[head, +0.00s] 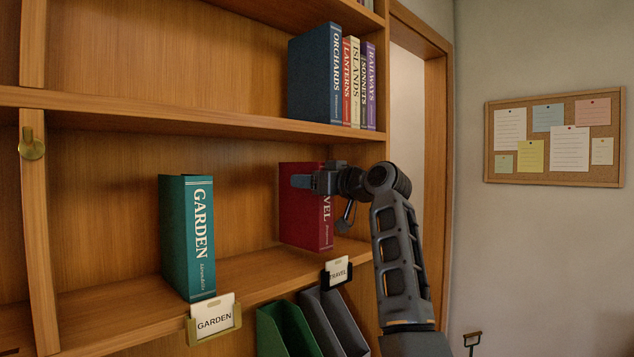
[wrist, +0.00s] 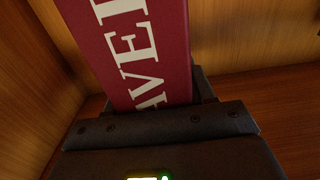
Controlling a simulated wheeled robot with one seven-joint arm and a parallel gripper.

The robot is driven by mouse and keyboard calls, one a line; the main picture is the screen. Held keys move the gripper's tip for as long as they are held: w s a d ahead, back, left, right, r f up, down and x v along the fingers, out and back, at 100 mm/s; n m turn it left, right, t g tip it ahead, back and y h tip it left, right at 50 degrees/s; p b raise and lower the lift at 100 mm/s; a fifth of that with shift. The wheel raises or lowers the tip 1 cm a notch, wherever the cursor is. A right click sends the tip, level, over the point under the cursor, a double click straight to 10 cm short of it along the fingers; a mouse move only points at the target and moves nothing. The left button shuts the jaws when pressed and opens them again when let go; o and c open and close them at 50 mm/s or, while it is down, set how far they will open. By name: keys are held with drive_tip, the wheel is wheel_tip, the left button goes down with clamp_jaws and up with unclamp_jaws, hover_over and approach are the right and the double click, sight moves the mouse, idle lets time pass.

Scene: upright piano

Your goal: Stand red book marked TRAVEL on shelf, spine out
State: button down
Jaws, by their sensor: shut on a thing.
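The red TRAVEL book (head: 302,220) is upright at the right end of the middle shelf, with its lettered spine facing out. My gripper (head: 316,182) is shut on its upper part and covers the first letters of the title in the head view. In the wrist view the red spine (wrist: 135,50) with white letters fills the space between my gripper's jaws (wrist: 160,112). The TRAVEL label (head: 337,271) is on the shelf edge just below the book. I cannot tell whether the book's bottom touches the shelf (head: 250,270).
A green GARDEN book (head: 188,236) stands to the left above its GARDEN label (head: 214,319). Several books (head: 335,78) stand on the shelf above. Dark and green file holders (head: 290,330) are below. Bare shelf lies between GARDEN and TRAVEL.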

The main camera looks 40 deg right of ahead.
drive_tip(key=shift+w+r, duration=0.15)
drive_tip(key=shift+w, duration=0.1)
drive_tip(key=shift+f+b, duration=0.75)
drive_tip(key=shift+f, duration=0.45)
idle(0.6)
drive_tip(key=c, duration=0.6)
unclamp_jaws()
drive_tip(key=shift+o, duration=1.4)
drive_tip(key=shift+f, duration=0.2)
drive_tip(key=s+b, duration=0.1)
drive_tip(key=s, duration=0.6)
drive_tip(key=shift+s+b, duration=0.3)
drive_tip(key=shift+s, duration=0.1)
drive_tip(key=shift+s+d+r, duration=0.1)
drive_tip(key=shift+d, duration=0.05)
